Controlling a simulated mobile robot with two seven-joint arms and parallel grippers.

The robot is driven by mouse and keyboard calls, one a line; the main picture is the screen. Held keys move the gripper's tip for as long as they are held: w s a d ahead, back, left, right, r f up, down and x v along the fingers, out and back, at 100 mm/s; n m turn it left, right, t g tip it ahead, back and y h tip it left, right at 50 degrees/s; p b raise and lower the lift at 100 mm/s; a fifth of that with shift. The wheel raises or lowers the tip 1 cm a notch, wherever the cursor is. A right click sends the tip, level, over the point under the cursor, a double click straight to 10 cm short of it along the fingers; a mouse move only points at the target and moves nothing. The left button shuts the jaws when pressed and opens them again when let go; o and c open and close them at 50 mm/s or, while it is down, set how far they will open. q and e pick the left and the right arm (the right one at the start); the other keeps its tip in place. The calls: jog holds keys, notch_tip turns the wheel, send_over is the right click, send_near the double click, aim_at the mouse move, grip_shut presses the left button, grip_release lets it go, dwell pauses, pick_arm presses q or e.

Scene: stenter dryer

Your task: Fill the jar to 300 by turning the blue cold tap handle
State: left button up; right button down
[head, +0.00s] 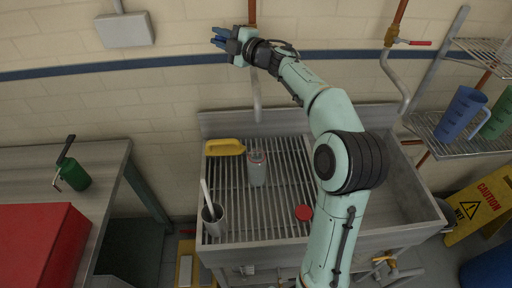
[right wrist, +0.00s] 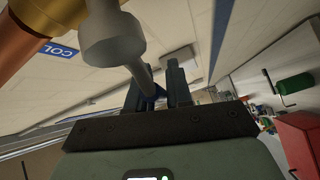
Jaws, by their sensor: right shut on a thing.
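My right gripper (head: 224,40) is up at the wall, shut on the blue cold tap handle (head: 217,44). In the right wrist view the handle (right wrist: 150,90) lies between the two dark fingers, beside a copper pipe and a blue label. The jar (head: 257,173), clear-grey with reddish marks near its top, stands upright on the sink's slatted rack. The grey spout pipe (head: 256,102) hangs above it. I cannot make out any water stream or the level in the jar. My left gripper is not in view.
The steel sink (head: 280,246) holds a yellow object (head: 225,147), a grey cup (head: 214,222) with a stick, and a red disc (head: 303,212). A red-handled tap (head: 416,43) is at right. A blue jug (head: 460,113) stands on the wire shelf.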

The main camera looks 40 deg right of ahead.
jog(key=shift+f, duration=0.2)
jog(key=shift+w+f+n+g+h, duration=0.1)
jog(key=shift+f+n+g+h, duration=0.2)
jog(key=shift+f+n+g, duration=0.75)
jog(key=c, duration=1.1)
grip_release()
